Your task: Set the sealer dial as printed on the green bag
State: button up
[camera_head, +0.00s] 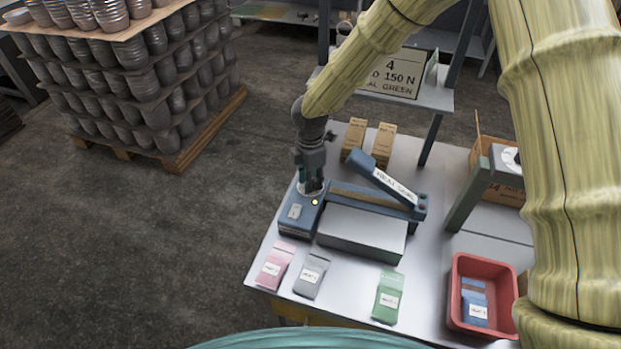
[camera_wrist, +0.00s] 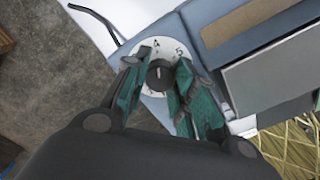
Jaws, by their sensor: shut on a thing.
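The blue heat sealer (camera_head: 298,224) stands on the table with its arm raised at an angle. My gripper (camera_head: 313,189) points down at the sealer's left end. In the wrist view its teal fingers (camera_wrist: 158,84) are closed on the dark knob of the white dial (camera_wrist: 147,51), one on each side. A 4 shows near the top of the dial and what looks like a 5 to its right; the lower marks are partly hidden. The knob's pale mark points roughly upward, towards the 4. The green bag (camera_head: 389,296) lies at the table's front; its label is too small to read surely.
Pink (camera_head: 275,264) and grey (camera_head: 311,275) bags lie left of the green one. A red bin (camera_head: 456,295) holds blue bags at right. Brown boxes (camera_head: 355,138) stand behind the sealer. A sign (camera_head: 396,77), partly covered by my arm, shows 4, 150 N and GREEN.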

jog(key=o, duration=1)
jog(key=shift+d, duration=0.1)
jog(key=shift+o, duration=0.2)
notch_tip(320, 180, up, 12)
